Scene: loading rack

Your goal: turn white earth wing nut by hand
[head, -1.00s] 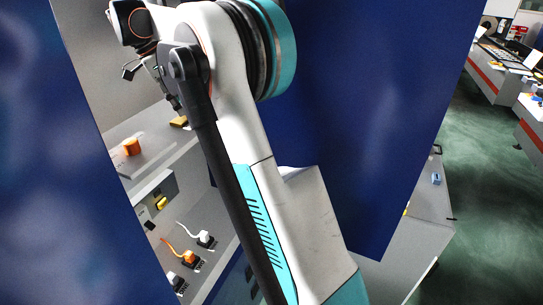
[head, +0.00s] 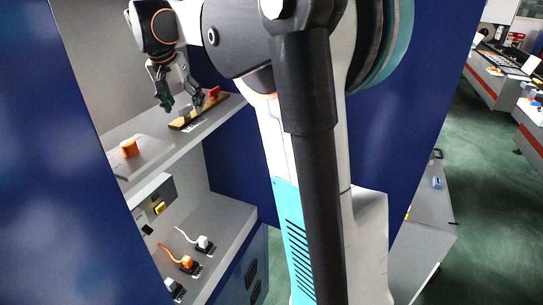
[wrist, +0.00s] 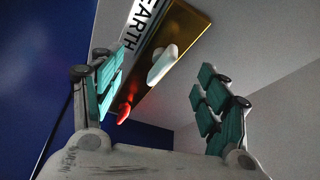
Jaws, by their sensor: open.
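The white earth wing nut (wrist: 162,65) sits on a brass-coloured bar (wrist: 185,32) beside an "EARTH" label (wrist: 143,18) in the wrist view. A red wing nut (wrist: 124,112) is on the same bar, nearer its other end. In the head view the bar (head: 178,126) lies on the upper shelf, with the red wing nut (head: 214,91) at its far end. My gripper (head: 184,106) is open and empty above the bar. In the wrist view its teal fingers (wrist: 160,82) stand apart on either side of the white wing nut, not touching it.
An orange knob (head: 129,148) stands on the upper shelf (head: 150,140). Below are a grey box with a yellow part (head: 159,208) and several plugs, one with an orange lead (head: 186,262). Blue panels (head: 225,160) flank the rack.

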